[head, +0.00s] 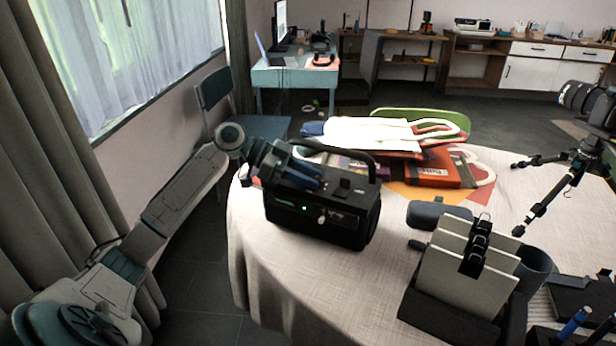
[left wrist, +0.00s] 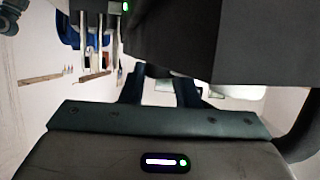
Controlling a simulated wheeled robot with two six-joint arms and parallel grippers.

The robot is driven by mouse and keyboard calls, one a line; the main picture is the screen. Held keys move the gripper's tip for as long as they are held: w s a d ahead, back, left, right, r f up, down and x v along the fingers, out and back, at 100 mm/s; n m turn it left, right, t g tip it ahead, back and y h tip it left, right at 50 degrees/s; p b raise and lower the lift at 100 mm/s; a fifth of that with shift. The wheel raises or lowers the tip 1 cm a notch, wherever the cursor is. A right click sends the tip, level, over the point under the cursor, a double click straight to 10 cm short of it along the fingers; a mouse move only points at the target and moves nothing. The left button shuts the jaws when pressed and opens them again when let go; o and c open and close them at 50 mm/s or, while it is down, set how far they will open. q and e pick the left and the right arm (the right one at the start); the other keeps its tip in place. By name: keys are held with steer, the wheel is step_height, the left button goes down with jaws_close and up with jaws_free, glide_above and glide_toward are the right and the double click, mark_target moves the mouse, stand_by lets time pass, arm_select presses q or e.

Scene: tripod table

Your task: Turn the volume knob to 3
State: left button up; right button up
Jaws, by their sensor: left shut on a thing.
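A black radio (head: 350,230) with a carrying handle (head: 345,154) stands on the round table (head: 275,270). A small green light and a small pale round part (head: 321,218) show on its front. My left gripper (head: 308,181) reaches in from the left, over the radio's top left part. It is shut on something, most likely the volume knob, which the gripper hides. In the left wrist view the two dark fingers (left wrist: 160,92) show with a narrow gap between them, and a dark body fills the upper right. The knob's setting cannot be read. My right gripper is not in view.
Books and a bag (head: 385,135) lie behind the radio. A file holder (head: 462,275) and a dark cup (head: 534,268) stand at the right. A tripod (head: 560,185) is at the far right. Bare cloth lies in front of the radio.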

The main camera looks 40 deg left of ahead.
arm_select(q)
steer(key=o, duration=1)
steer(key=b+v, duration=0.1)
steer(key=v, duration=0.8)
steer(key=shift+a+f, duration=0.1)
steer(key=shift+b+v, duration=0.35)
steer(key=shift+v, duration=0.55)
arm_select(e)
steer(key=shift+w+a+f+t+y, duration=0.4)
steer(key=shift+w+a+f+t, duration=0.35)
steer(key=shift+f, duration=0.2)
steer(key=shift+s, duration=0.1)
